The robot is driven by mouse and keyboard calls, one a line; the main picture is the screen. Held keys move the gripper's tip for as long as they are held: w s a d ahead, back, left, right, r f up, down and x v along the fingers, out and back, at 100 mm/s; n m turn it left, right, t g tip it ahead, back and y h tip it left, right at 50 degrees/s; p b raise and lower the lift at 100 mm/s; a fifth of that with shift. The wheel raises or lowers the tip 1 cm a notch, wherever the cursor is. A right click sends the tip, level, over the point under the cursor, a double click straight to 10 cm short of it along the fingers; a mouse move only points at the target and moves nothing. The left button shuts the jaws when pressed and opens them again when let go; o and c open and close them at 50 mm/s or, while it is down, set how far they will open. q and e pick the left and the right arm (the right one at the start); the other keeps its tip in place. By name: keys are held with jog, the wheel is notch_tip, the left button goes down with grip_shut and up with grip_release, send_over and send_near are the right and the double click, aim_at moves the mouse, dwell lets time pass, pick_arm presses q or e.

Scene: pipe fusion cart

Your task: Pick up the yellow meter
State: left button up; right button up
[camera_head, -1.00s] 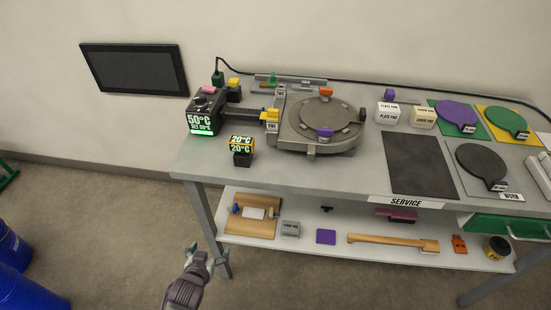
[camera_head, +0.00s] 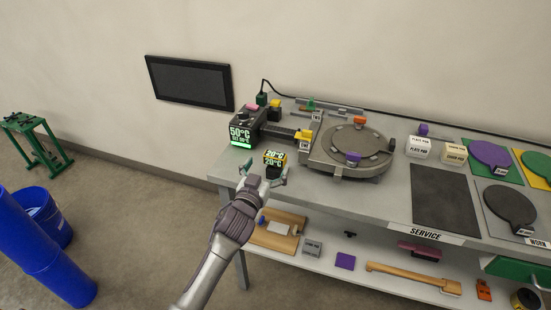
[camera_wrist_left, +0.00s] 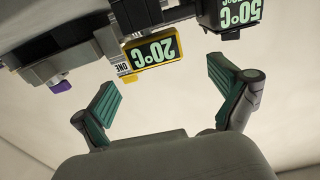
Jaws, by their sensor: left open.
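The yellow meter (camera_head: 274,156) is a small yellow and black block with a 20°C display, standing near the front left edge of the cart top. My left gripper (camera_head: 265,173) is open just in front of it, partly covering its lower part in the head view. In the left wrist view the meter (camera_wrist_left: 153,51) appears upside down, ahead of and between the open green-padded fingers (camera_wrist_left: 162,90). No contact shows. My right gripper is not in view.
The black 50°C control box (camera_head: 246,128) stands just left of and behind the meter. A round grey plate fixture (camera_head: 347,146) is to its right. The lower shelf (camera_head: 330,262) holds a wooden board and tools.

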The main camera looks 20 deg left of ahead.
aim_at(273, 158)
pick_arm(q)
jog(key=shift+w+d, duration=0.1)
jog(key=shift+w, duration=0.5)
jog(key=w, duration=0.2)
jog(key=w+p, duration=0.1)
jog(key=w, duration=0.1)
jog(key=shift+w+d+f, duration=0.1)
jog(key=shift+w+d, duration=0.05)
jog(key=shift+d, duration=0.05)
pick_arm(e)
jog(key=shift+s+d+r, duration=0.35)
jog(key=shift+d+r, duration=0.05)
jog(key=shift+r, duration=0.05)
pick_arm(q)
jog(key=c, duration=1.3)
jog(key=shift+o, duration=0.2)
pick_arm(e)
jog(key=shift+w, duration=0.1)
